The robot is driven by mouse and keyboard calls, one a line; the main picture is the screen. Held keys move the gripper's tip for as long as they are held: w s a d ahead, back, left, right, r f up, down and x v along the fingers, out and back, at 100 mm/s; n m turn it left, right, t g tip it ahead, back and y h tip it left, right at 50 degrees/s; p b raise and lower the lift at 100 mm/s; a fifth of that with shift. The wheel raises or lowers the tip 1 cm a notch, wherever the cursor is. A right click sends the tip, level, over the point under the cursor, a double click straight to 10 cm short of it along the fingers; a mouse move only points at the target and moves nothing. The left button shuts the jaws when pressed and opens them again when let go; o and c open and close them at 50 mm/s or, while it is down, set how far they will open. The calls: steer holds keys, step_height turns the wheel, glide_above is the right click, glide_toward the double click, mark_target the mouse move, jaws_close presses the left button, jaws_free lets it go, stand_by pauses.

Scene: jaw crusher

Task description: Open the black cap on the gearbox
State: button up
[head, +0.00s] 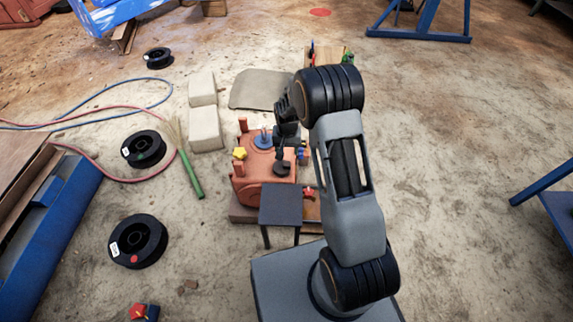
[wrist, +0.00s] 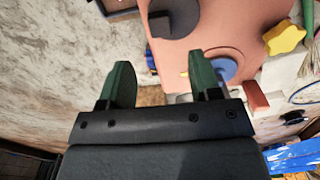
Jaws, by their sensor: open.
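The orange gearbox (head: 262,193) stands on a low base in the middle of the head view. Its top fills the upper part of the wrist view (wrist: 225,30). A round black cap (head: 283,169) sits on the gearbox top, partly covered by my gripper in the head view; it seems to be the dark round part at the top of the wrist view (wrist: 176,17). My gripper (head: 281,150) is over the right side of the gearbox. In the wrist view its green fingers (wrist: 161,80) are apart, with nothing between them. The cap lies beyond the fingertips, not between them.
A yellow knob (head: 240,153), a blue disc (head: 263,141) and an orange post (head: 243,125) stand on the gearbox. A dark small table (head: 281,204) is in front. Pale blocks (head: 205,128) and black spools (head: 138,241) lie left. The floor at right is mostly clear.

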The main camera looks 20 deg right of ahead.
mark_target(287, 164)
step_height(287, 164, down, 8)
steer(key=b, duration=0.2)
steer(key=shift+f+b, duration=0.25)
steer(key=shift+b, duration=0.05)
steer(key=shift+c, duration=0.2)
jaws_close()
